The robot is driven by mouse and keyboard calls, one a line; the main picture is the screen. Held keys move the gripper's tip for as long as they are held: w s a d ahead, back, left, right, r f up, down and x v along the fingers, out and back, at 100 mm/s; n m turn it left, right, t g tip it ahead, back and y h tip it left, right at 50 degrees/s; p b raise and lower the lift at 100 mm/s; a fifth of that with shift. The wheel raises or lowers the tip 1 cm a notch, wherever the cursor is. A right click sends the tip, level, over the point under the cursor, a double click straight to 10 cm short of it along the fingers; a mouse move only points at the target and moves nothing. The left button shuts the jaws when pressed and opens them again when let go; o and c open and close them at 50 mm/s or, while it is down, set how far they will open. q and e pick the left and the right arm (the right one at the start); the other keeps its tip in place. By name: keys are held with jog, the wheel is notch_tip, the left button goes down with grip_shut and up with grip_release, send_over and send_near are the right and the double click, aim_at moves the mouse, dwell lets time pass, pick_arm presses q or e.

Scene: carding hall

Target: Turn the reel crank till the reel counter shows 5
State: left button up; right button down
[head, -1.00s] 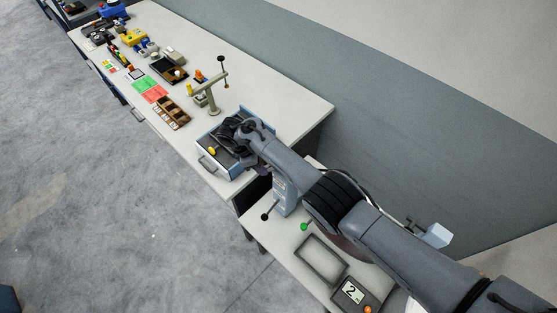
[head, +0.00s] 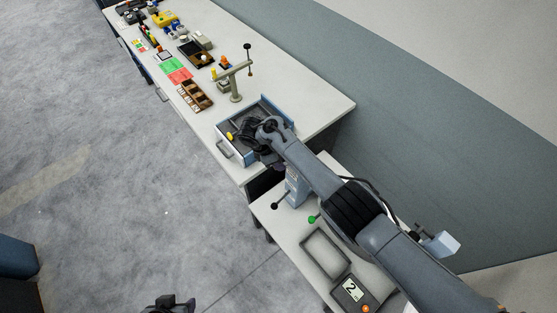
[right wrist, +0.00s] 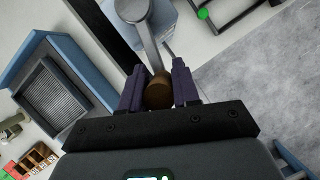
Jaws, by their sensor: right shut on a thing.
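The reel counter (head: 351,290) stands at the bottom right of the head view and reads 2. My right gripper (right wrist: 158,85) is shut on the brown knob (right wrist: 158,93) of the reel crank (right wrist: 147,35), with a dark purple finger on each side of it. The crank's grey arm runs up from the knob in the right wrist view. In the head view my right arm hides the crank and most of the reel. A dark part at the bottom edge of the head view looks like my left gripper (head: 170,304); its fingers cannot be made out.
A blue-edged tray (head: 262,107) with a handle lies beside my right wrist. A grey rectangular frame (head: 325,253) and a green knob (head: 313,218) are near the counter. A post with a crossbar (head: 235,85) and several small items stand farther along the bench.

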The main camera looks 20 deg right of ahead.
jog(key=c, duration=0.9)
grip_release()
jog(key=shift+d, duration=0.15)
jog(key=shift+r, duration=0.1)
jog(key=v, duration=1)
jog(key=shift+w+a+r, duration=0.1)
jog(key=shift+a+r, duration=0.15)
jog(key=shift+a, duration=0.05)
